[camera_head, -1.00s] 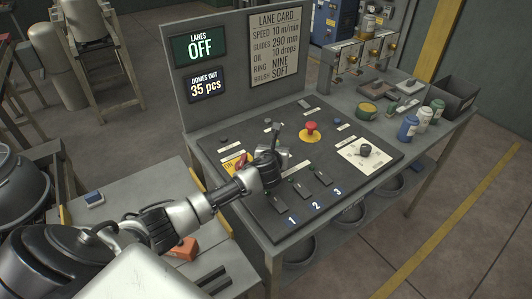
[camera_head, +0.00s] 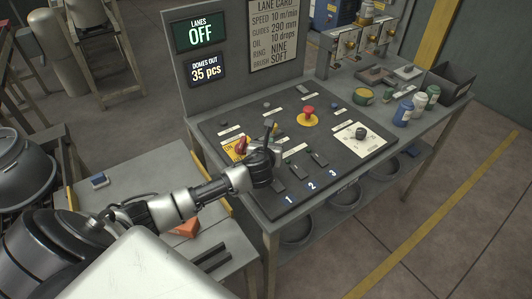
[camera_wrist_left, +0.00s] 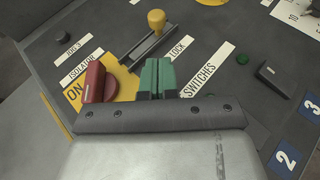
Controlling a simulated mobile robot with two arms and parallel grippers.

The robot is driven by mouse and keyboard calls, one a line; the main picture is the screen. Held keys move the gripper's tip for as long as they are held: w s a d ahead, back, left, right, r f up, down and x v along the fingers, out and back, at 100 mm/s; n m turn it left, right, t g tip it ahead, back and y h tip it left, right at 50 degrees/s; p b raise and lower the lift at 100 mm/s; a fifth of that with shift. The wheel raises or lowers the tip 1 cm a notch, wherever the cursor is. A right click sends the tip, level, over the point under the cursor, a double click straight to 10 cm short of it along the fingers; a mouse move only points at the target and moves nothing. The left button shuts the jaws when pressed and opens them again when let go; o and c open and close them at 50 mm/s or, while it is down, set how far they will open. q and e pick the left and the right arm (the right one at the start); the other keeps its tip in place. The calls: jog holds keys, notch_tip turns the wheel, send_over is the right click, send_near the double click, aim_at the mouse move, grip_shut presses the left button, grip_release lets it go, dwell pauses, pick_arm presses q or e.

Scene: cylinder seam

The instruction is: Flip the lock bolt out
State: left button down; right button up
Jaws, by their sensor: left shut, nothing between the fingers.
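The lock bolt (camera_wrist_left: 150,38) is a dark bar in a slotted holder with a yellow knob standing up at its far end, beside the LOCK label, in the left wrist view. My left gripper (camera_wrist_left: 158,76) has green fingertips, is shut and holds nothing. Its tips are near the bolt's near end; I cannot tell whether they touch it. In the head view my left gripper (camera_head: 263,160) is low over the panel and hides part of the lock area. The red isolator handle (camera_wrist_left: 95,82) stands on a yellow ON plate left of the fingers.
The dark panel (camera_head: 340,165) carries a red stop button (camera_head: 309,113), a dial (camera_head: 361,132) and several switches close to the gripper. An upright board (camera_head: 232,100) stands behind it. Cans (camera_head: 403,113) stand at the right.

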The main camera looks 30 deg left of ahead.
pick_arm(q)
jog(key=v, duration=0.3)
jog(key=shift+s+d+r, duration=0.1)
jog(key=shift+d, duration=0.05)
jog(key=shift+v, duration=1.25)
jog(key=shift+s+d+r, duration=0.1)
jog(key=shift+s, duration=0.1)
pick_arm(e)
jog(key=shift+a+f, duration=0.25)
jog(key=shift+a, duration=0.35)
jog(key=shift+d, duration=0.25)
jog(key=shift+w, duration=0.15)
jog(key=shift+d, duration=0.1)
